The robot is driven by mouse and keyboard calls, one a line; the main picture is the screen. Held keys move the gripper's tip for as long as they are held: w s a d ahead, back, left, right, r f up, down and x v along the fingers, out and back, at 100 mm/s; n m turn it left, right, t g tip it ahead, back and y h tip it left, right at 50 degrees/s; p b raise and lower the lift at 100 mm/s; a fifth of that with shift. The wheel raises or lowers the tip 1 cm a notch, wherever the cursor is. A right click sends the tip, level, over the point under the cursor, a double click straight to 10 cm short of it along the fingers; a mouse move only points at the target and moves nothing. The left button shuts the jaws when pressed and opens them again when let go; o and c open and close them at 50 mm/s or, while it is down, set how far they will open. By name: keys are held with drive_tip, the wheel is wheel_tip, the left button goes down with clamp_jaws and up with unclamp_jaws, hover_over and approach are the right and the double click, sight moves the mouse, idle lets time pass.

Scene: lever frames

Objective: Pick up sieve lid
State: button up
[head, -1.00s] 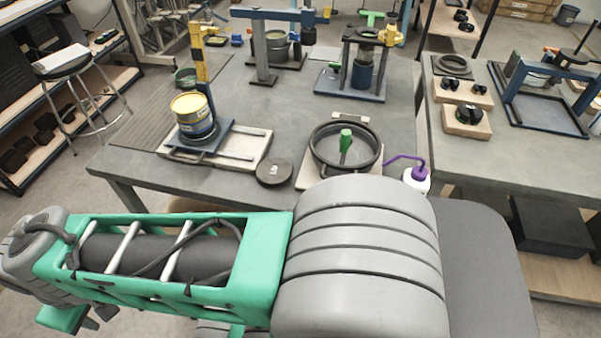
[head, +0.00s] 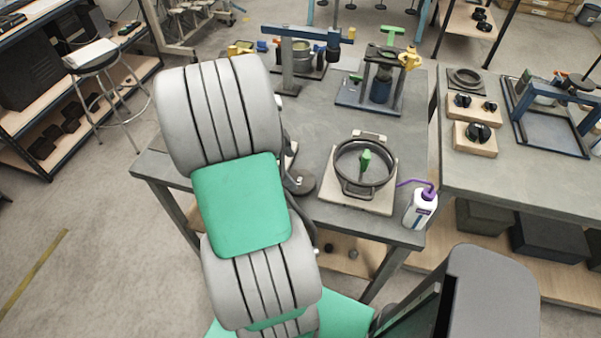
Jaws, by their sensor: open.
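A dark round disc with a small knob (head: 302,182), which looks like the sieve lid, lies flat near the front edge of the grey table (head: 335,222). My arm covers its left part. To its right, a dark round ring-shaped sieve (head: 342,183) rests on a pale square board (head: 352,202). My arm rises across the left of the picture, in front of the table. My gripper cannot be made out; my own arm links seem to hide it.
A white bottle with a purple spout (head: 420,208) stands at the table's front right corner. Blue-framed presses (head: 290,65) stand at the back. A second table (head: 520,190) holds black knobs on wooden blocks. The middle of the grey table behind the sieve is clear.

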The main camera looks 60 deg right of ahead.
sight(298, 180)
drive_tip(key=shift+o, duration=0.3)
drive_tip(key=x, duration=0.2)
drive_tip(key=p+x, duration=0.1)
drive_tip(key=x, duration=0.4)
drive_tip(key=shift+w+d+p, duration=0.1)
drive_tip(key=shift+w+p, duration=0.3)
drive_tip(key=shift+w, duration=0.05)
drive_tip(key=c, duration=1.5)
drive_tip(key=shift+o, duration=0.2)
drive_tip(key=shift+w+r, duration=0.1)
